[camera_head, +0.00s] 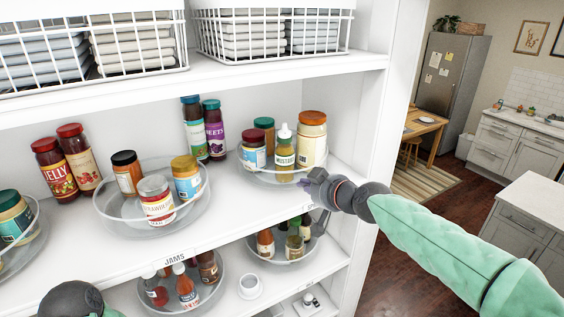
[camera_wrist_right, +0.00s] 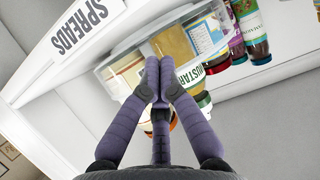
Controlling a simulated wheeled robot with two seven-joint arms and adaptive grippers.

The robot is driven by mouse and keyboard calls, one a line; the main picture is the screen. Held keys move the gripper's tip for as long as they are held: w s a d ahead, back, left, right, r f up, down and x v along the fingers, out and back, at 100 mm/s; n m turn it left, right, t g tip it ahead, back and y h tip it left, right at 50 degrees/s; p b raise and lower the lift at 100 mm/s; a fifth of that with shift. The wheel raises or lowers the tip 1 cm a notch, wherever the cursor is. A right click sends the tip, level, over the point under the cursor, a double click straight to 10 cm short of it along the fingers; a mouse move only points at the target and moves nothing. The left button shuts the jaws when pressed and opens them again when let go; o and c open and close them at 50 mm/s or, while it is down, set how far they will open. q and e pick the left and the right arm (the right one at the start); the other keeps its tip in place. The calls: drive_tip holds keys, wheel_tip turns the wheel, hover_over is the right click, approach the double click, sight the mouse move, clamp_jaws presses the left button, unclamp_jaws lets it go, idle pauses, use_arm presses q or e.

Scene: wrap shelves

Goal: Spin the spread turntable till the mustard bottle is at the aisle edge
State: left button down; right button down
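The spread turntable (camera_head: 247,172), a clear round tray, sits on the middle shelf at its right end. The mustard bottle (camera_head: 285,151), with a white nozzle top and green label, stands toward its front, between a blue-labelled jar and a taller orange-capped jar. In the right wrist view the mustard label (camera_wrist_right: 205,72) is partly behind my fingers. My right gripper (camera_head: 312,181) is at the turntable's front right rim, fingertips together; it also shows in the wrist view (camera_wrist_right: 159,72). I cannot tell whether it touches the rim.
A SPREADS label (camera_wrist_right: 80,30) marks the shelf edge. The jam turntable (camera_head: 113,213) stands left, with tall jars (camera_head: 214,130) behind. Another turntable (camera_head: 263,254) stands on the shelf below. The white side panel (camera_head: 347,120) is close right of the spread turntable.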

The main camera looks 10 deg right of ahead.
drive_tip(key=shift+w+a, duration=0.15)
drive_tip(key=shift+w, duration=1)
idle(0.4)
drive_tip(key=shift+w+d+b, duration=0.2)
drive_tip(key=shift+d+b, duration=0.5)
drive_tip(key=shift+b, duration=0.25)
drive_tip(key=shift+w+d+b, duration=0.15)
drive_tip(key=shift+d+b, duration=0.55)
drive_tip(key=shift+b, duration=0.2)
drive_tip(key=shift+d+r, duration=0.1)
drive_tip(key=shift+d, duration=0.1)
